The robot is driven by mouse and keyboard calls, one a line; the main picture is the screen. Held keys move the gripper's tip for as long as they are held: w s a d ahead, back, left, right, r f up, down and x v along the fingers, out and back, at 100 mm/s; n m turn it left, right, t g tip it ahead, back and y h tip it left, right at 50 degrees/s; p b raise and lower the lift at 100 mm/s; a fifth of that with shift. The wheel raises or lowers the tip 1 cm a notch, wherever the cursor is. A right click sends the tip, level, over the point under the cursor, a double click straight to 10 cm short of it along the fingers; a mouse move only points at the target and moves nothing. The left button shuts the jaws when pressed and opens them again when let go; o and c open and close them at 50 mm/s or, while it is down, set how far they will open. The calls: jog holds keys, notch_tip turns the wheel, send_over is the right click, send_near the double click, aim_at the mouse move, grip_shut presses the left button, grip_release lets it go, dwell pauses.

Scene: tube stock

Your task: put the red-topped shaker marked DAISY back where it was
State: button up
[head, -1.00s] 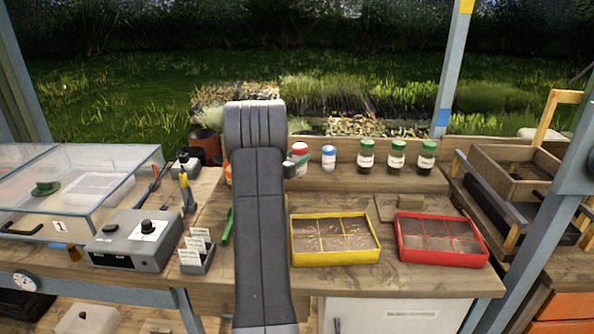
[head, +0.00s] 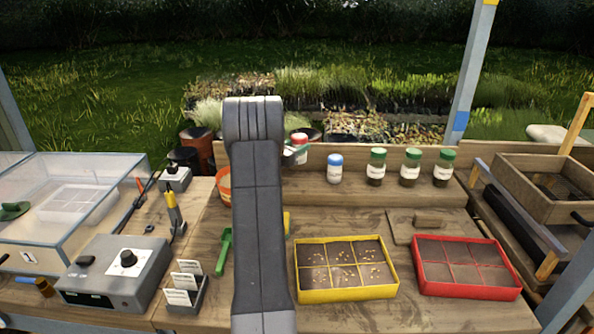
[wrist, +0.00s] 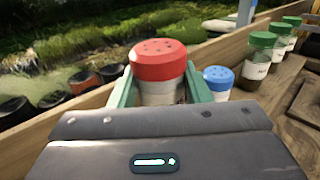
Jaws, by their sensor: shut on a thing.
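The red-topped shaker (wrist: 160,70) is between the green fingers of my gripper (wrist: 160,92) in the wrist view, roughly upright. My gripper is shut on its pale body. Its label cannot be read, and its base is hidden behind my gripper housing. In the head view the shaker (head: 299,140) shows just right of my arm, higher in the picture than the blue-topped shaker (head: 335,170) on the wooden shelf (head: 300,187). My gripper (head: 296,150) is mostly hidden there behind my arm.
Several green-topped jars (head: 410,167) stand along the shelf to the right. A yellow seed tray (head: 345,292) and a red tray (head: 468,292) lie on the bench in front. A wooden backboard (head: 480,157) runs behind the shelf. Bare shelf shows between the blue-topped shaker and the jars.

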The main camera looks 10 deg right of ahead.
jog(key=shift+f+p, duration=0.35)
jog(key=shift+f, duration=3.65)
jog(key=o, duration=1.1)
jog(key=shift+c, duration=0.2)
jog(key=shift+r+p, duration=0.2)
jog(key=shift+p, duration=0.1)
jog(key=b+v, duration=0.2)
jog(key=v, duration=1)
jog(key=shift+b, duration=0.3)
jog(key=shift+f, duration=0.1)
